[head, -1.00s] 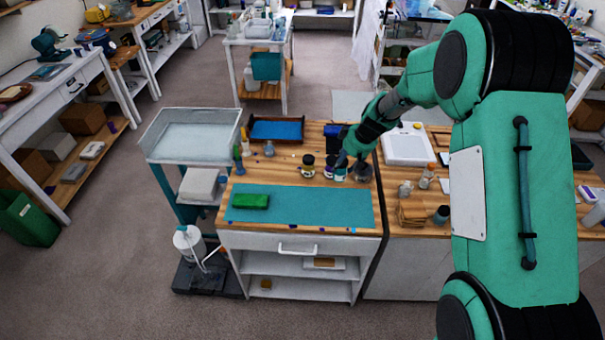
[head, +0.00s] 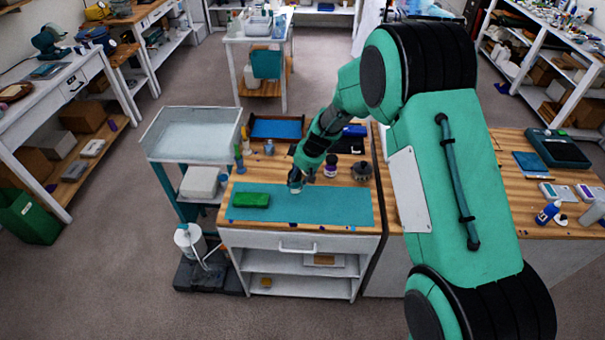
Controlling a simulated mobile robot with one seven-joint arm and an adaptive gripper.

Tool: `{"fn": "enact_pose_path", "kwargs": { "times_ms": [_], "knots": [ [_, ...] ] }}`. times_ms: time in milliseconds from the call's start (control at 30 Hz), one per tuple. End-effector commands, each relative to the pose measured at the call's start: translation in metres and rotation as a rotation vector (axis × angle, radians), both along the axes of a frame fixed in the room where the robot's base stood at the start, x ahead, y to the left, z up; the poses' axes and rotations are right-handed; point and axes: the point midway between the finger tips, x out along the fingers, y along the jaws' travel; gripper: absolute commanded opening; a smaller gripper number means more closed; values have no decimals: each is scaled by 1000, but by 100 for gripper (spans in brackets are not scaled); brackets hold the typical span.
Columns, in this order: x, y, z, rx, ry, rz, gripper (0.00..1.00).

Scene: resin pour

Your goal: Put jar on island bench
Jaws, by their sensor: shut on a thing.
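My gripper (head: 295,179) is low over the far edge of the teal mat and shut on a small pale jar (head: 295,189), mostly hidden by the fingers. I cannot tell whether the jar touches the mat. The wooden-topped bench with a drawer (head: 262,243), which I take to be the island bench, stands in the middle of the head view under the gripper.
A green block (head: 251,200) lies on the teal mat (head: 340,206), left of the gripper. A dark-lidded jar (head: 331,166) and a grey knobbed object (head: 361,171) stand to the right. A blue tray (head: 276,129) is behind. The mat's right part is clear.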

Motion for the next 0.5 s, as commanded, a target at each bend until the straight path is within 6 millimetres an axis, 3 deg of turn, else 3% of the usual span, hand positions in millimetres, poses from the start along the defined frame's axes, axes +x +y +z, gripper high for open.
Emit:
{"fn": "enact_pose_path", "kwargs": {
  "times_ms": [500],
  "knots": [
    [4,1,-2,0,0,0,18]
  ]
}}
